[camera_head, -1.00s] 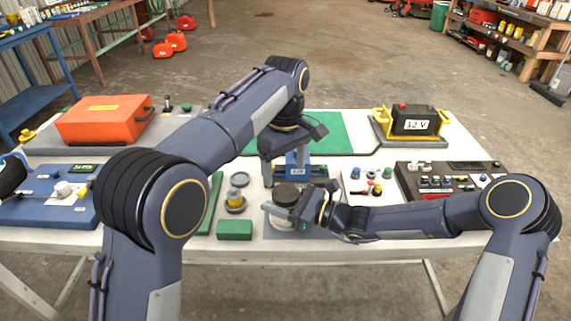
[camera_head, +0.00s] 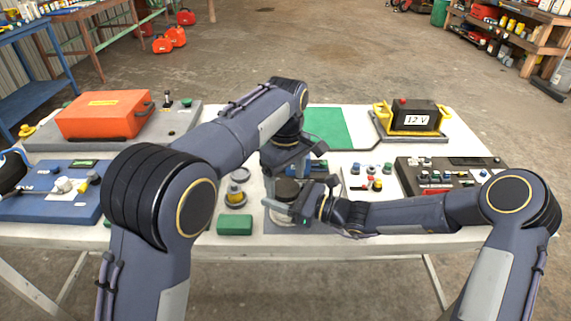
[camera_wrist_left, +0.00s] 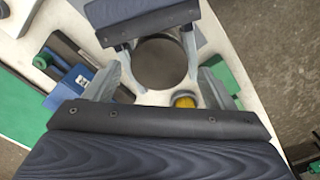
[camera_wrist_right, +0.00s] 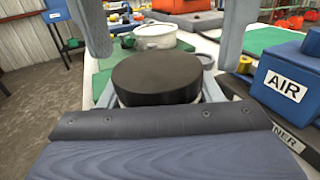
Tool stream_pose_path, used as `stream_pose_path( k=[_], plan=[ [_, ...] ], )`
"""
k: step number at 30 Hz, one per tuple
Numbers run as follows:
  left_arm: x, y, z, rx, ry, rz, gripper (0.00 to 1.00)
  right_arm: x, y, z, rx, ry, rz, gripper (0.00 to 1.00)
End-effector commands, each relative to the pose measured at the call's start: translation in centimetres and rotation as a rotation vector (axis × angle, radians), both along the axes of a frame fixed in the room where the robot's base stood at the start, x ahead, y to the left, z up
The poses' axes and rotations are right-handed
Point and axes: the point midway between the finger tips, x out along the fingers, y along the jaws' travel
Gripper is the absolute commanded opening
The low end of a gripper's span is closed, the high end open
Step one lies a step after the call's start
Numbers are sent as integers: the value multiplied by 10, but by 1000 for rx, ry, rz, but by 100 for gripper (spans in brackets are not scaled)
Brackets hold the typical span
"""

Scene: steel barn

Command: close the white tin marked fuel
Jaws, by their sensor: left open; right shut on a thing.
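The white tin shows mostly as a dark round lid (camera_head: 287,188) on top, near the table's front middle; the lid also shows in the left wrist view (camera_wrist_left: 160,62) and the right wrist view (camera_wrist_right: 156,77). Little of the pale body shows, and no fuel marking is readable. I cannot tell whether the lid is fully seated. My right gripper (camera_head: 287,206) is shut on the tin's body below the lid. My left gripper (camera_head: 288,170) is open above, pointing down, its fingers on either side of the lid with gaps.
A blue block marked AIR (camera_wrist_right: 288,85) stands close by. A green block (camera_head: 235,224) and a round yellow-topped piece (camera_head: 236,197) lie left of the tin. A small white panel with knobs (camera_head: 355,188) and a dark panel (camera_head: 450,177) are to the right.

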Motion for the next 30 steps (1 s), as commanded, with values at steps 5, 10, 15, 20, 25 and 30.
stream_pose_path(
  k=[5, 10, 15, 20, 25, 30],
  plan=[
    [0, 0, -16, 0, 1, 0, 77, 0, 0, 0, 1, 0, 0, 0],
    [0, 0, -19, 0, 0, 0, 77, 0, 0, 0, 1, 0, 0, 0],
    [0, 0, -19, 0, 0, 0, 77, 0, 0, 0, 1, 0, 0, 0],
    [0, 0, -19, 0, 0, 0, 56, 0, 0, 0, 1, 0, 0, 0],
    [0, 0, -19, 1, 1, 0, 34, 0, 0, 0, 1, 0, -1, 0],
    [0, 0, -19, -1, 2, -108, 33, 0, 0, 0, 1, 0, -1, 0]
  ],
)
